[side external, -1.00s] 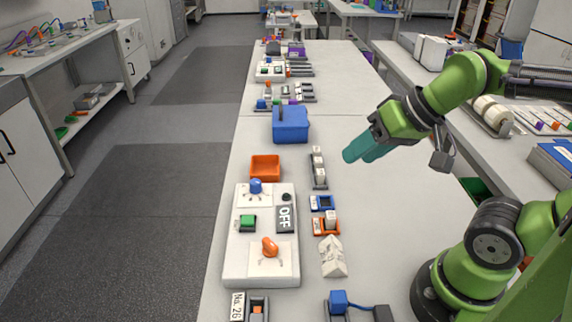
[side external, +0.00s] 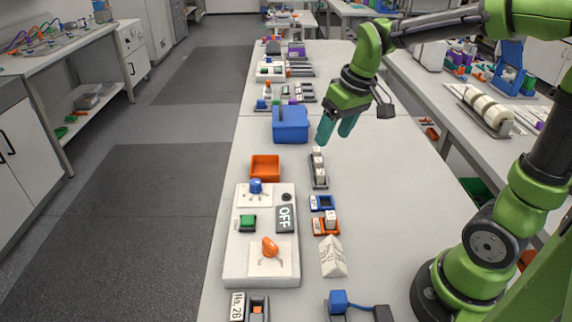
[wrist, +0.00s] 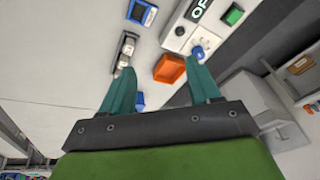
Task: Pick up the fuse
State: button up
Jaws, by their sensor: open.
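The row also shows in the wrist view (wrist: 125,55), by the tip of the left finger. I cannot tell for certain which block is the fuse. My gripper (side external: 334,134) is open and empty, with teal fingers pointing down. It hangs above the bench near the far end of the rack. In the wrist view my gripper (wrist: 160,66) has its fingers spread wide, with nothing between them.
An orange bin (side external: 265,163) and a blue box (side external: 290,128) stand left of the rack. A white panel (side external: 234,268) with knobs and an OFF label lies nearer. Small blue and orange holders (side external: 322,203) sit just before the rack. The bench right of it is clear.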

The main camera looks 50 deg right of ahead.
aim_at(319, 171)
jog(key=w+d+f+n+g, duration=0.3)
jog(key=w+d+n, duration=0.4)
jog(key=w+n, duration=0.25)
jog(key=shift+n+h, duration=0.4)
jog(key=shift+n, duration=0.05)
jog(key=f, duration=1.6)
jog(key=shift+s+d, duration=0.25)
jog(key=shift+s, duration=0.1)
jog(key=shift+c, duration=0.2)
jog(key=c, duration=1.1)
